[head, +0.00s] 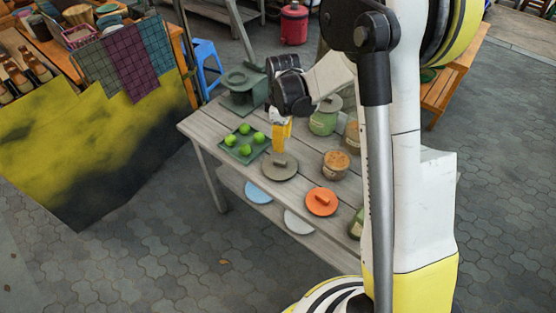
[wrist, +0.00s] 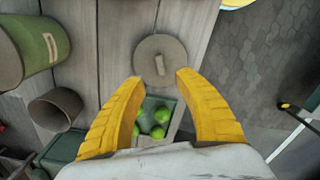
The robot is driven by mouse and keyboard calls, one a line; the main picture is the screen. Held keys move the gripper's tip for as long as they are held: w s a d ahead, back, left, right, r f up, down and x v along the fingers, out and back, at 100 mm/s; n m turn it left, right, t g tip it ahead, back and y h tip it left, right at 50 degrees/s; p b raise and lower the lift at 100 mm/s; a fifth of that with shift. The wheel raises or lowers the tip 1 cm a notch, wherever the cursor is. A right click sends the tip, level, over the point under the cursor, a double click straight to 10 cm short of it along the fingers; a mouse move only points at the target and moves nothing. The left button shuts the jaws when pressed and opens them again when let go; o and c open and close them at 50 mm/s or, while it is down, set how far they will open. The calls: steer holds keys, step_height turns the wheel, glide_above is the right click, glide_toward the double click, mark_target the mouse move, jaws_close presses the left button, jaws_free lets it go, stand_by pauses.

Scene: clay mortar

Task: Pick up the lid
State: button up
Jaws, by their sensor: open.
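A round grey-brown lid (head: 268,170) with a small bar handle lies flat on the grey wooden table (head: 218,151). In the wrist view the lid (wrist: 147,51) is just past my fingertips, its handle lined up roughly between them. My gripper (head: 279,150) points down above the lid, its yellow fingers partly covering the lid's back edge in the head view. In the wrist view my gripper (wrist: 158,77) is open and nothing is held between the fingers. Whether the fingertips touch the lid cannot be told.
A dark green square plate (head: 232,156) with several green fruits sits left of the lid. A cork-topped jar (head: 335,168) stands to the right, with a green lidded jar (head: 323,122) behind it. A dark green stand (head: 243,90) is at the back left corner.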

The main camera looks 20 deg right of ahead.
mark_target(282, 162)
step_height(282, 162, down, 11)
steer(key=b, duration=0.4)
steer(key=shift+w+f+b, duration=0.1)
steer(key=shift+f+b, duration=0.05)
steer(key=shift+b, duration=0.25)
jaws_close()
